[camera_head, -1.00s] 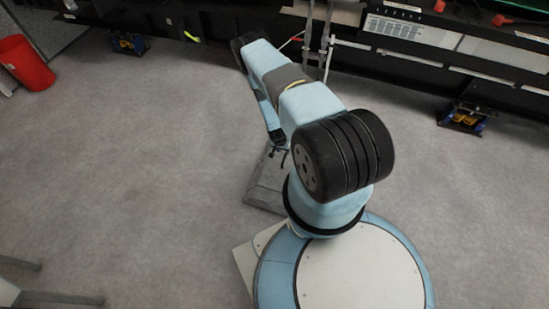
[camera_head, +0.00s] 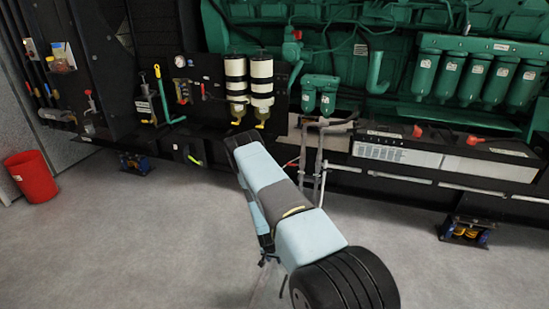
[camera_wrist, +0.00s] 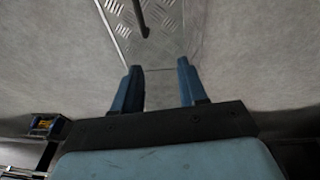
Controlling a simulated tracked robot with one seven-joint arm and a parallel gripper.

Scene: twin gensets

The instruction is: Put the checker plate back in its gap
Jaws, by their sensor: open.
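The checker plate (camera_wrist: 174,14) lies at the top of the wrist view, a grey metal surface with a raised diamond pattern. A bright strip runs along its left side, and a dark bar or handle (camera_wrist: 141,20) stands over it. The plate runs out of the picture at the top, so its full outline and its gap cannot be made out. My gripper (camera_wrist: 158,81) is open, its two blue fingers apart with nothing between them. The plate's patterned part lies beyond the fingertips. In the head view my own arm hides the gripper.
A green engine (camera_head: 390,60) on a dark base fills the back. A battery box (camera_head: 440,150) with red terminals sits low at right. Blue-yellow mounts (camera_head: 467,231) stand under the base edge. A red bin (camera_head: 32,178) stands at left. Grey floor (camera_head: 150,250) is clear at left.

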